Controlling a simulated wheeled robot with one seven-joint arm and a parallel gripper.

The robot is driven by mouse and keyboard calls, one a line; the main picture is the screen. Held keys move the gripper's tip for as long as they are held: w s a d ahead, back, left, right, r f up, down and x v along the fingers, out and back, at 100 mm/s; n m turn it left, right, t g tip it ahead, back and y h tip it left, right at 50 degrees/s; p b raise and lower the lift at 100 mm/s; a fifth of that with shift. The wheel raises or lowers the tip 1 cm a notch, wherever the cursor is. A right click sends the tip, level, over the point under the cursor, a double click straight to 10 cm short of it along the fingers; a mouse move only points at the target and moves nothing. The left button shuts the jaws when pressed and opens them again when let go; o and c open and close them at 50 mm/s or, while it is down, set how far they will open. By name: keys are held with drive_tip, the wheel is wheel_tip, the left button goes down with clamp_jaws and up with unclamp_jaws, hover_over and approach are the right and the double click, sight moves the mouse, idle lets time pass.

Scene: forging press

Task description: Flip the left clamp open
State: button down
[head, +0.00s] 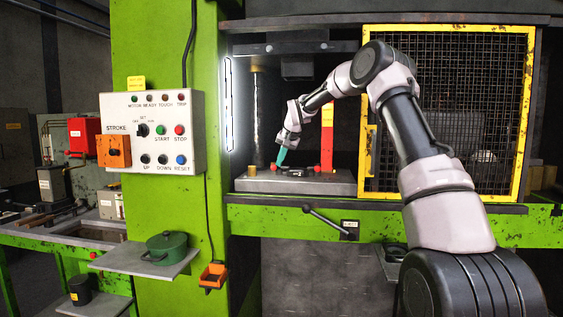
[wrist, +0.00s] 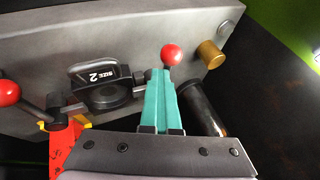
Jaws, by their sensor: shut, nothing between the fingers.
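My gripper (head: 281,157) reaches into the press opening with teal fingers pointing down. In the wrist view the fingers (wrist: 165,103) are together with nothing between them. The left clamp's red ball knob (head: 273,167) is by the fingertips, and the wrist view shows it just beyond them (wrist: 171,54). Contact is unclear. The fingers hide most of this clamp's lever, so I cannot tell its angle. A dark die block marked "SIZE 2" (wrist: 98,90) sits beside it. The other clamp's red knob (wrist: 8,93) is across the die and also shows in the head view (head: 317,168).
A short brass cylinder (wrist: 211,54) stands on the grey press bed (head: 258,186) near the left clamp. A red upright post (head: 327,138) stands behind the right clamp. A yellow-framed mesh guard (head: 524,110) is to the right, and the green column with control panel (head: 153,131) to the left.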

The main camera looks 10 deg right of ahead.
drive_tip(key=a+m, duration=0.1)
drive_tip(key=a+m+h, duration=0.1)
drive_tip(key=shift+w+a+f+m+t+h, duration=0.1)
drive_tip(key=shift+w+a+m+t+h, duration=0.05)
drive_tip(key=shift+a+m+t+h, duration=0.15)
drive_tip(key=m, duration=0.1)
drive_tip(key=w+a+m+h, duration=0.1)
drive_tip(key=shift+a+m+h, duration=0.25)
drive_tip(key=shift+m+h, duration=0.05)
drive_tip(key=shift+m, duration=0.1)
drive_tip(key=shift+w+a+m+h, duration=0.25)
drive_tip(key=shift+a+m+h, duration=0.1)
drive_tip(key=shift+m, duration=0.25)
drive_tip(key=shift+w+a+m+h, duration=0.2)
drive_tip(key=shift+m+h, duration=0.15)
drive_tip(key=shift+m, duration=0.25)
drive_tip(key=shift+w+a+m+h, duration=0.25)
drive_tip(key=shift+w+m+h, duration=0.25)
drive_tip(key=shift+m, duration=0.4)
drive_tip(key=shift+w+a, duration=0.1)
drive_tip(key=shift+w, duration=0.1)
drive_tip(key=shift+w+a+f+g, duration=0.1)
drive_tip(key=shift+a+g, duration=0.1)
drive_tip(key=shift+g, duration=0.2)
